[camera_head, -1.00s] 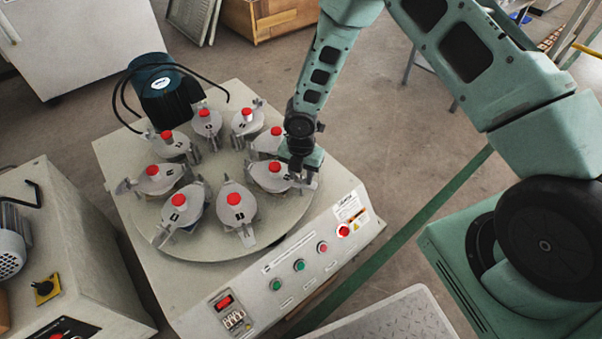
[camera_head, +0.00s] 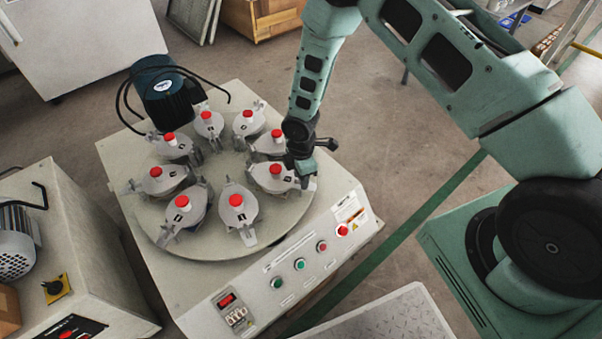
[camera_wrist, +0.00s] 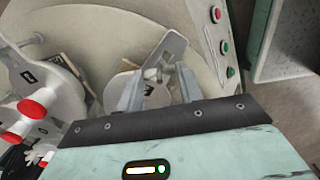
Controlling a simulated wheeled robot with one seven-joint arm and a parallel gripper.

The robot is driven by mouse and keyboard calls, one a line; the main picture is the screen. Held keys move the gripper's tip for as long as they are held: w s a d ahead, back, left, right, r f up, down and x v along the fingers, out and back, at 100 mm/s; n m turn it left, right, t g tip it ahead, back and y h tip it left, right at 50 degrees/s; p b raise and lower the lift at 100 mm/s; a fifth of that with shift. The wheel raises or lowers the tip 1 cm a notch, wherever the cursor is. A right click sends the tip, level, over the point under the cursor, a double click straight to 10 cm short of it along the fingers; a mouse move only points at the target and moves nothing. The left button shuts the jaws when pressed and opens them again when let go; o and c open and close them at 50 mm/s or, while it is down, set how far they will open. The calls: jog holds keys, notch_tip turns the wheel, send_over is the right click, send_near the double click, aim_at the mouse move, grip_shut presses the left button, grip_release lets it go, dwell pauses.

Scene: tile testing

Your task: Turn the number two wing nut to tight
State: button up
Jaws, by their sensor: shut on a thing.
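A round turntable (camera_head: 215,248) carries several grey clamp stations, each with a red knob on top. My gripper (camera_head: 304,180) is at the outer right end of one station (camera_head: 270,182). In the wrist view, the two fingers of my gripper (camera_wrist: 160,92) stand on either side of a small grey wing nut (camera_wrist: 152,74) on a light grey plate (camera_wrist: 168,50) and are shut on it. The head view hides this wing nut behind my gripper. The number labels are too small to read, so I cannot tell which station is number two.
Neighbouring stations stand close on both sides; one (camera_wrist: 45,90) is left in the wrist view. The machine's sloped panel (camera_head: 300,262) with buttons lies just in front. A dark motor (camera_head: 168,97) with cables stands behind the turntable.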

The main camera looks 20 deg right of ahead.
jog(key=m+p, duration=0.1)
jog(key=m, duration=0.3)
jog(key=shift+r+m, duration=0.1)
jog(key=shift+m, duration=0.2)
jog(key=shift+m+p, duration=0.35)
jog(key=shift+m, duration=1.55)
jog(key=shift+w, duration=0.1)
jog(key=o, duration=1)
notch_tip(320, 180, up, 17)
jog(key=p, duration=0.3)
jog(key=shift+r, duration=0.15)
jog(key=shift+a, duration=0.1)
